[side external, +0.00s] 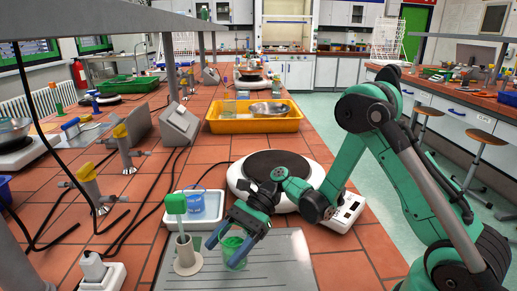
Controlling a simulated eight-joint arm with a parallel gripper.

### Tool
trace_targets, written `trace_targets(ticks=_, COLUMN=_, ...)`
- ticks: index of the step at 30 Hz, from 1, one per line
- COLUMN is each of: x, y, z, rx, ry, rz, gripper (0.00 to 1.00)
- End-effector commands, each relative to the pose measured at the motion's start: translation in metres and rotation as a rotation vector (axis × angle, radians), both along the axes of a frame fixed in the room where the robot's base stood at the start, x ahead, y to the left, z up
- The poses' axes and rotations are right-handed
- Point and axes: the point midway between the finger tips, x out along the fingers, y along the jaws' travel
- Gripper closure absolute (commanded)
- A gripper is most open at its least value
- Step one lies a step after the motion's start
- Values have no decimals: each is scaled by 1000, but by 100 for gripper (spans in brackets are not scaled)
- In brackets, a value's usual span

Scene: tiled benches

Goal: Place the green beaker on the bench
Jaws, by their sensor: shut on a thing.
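The green beaker (233,255) is a small clear vessel with green contents at the front of the bench (345,262). My gripper (236,243) comes down from the right and is shut on the beaker, with blue fingers on either side of it. The beaker looks close to upright. It is over or on the grey ridged mat (285,264); I cannot tell whether its base touches the mat.
A green-topped tool in a pale stand (187,256) is close left of the beaker. A white tray with a blue container (196,204) is behind. A round hotplate (275,166) and a yellow tray (252,123) are farther back. A white socket block (98,270) is front left.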

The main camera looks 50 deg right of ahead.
Motion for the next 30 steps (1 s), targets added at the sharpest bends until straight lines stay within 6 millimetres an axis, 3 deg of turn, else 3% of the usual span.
trace_targets(ticks=4, x=0, y=0, z=-16, rx=1, ry=0, rz=0, gripper=96)
trace_targets(ticks=12, x=0, y=0, z=-19, rx=0, ry=0, rz=0, gripper=96)
trace_targets(ticks=13, x=0, y=0, z=-19, rx=0, ry=0, rz=0, gripper=31)
trace_targets(ticks=16, x=0, y=0, z=-19, rx=0, ry=0, rz=0, gripper=6)
trace_targets(ticks=26, x=0, y=-2, z=-17, rx=0, ry=0, rz=-1, gripper=6)
trace_targets(ticks=30, x=0, y=-19, z=-11, rx=0, ry=0, rz=-4, gripper=6)
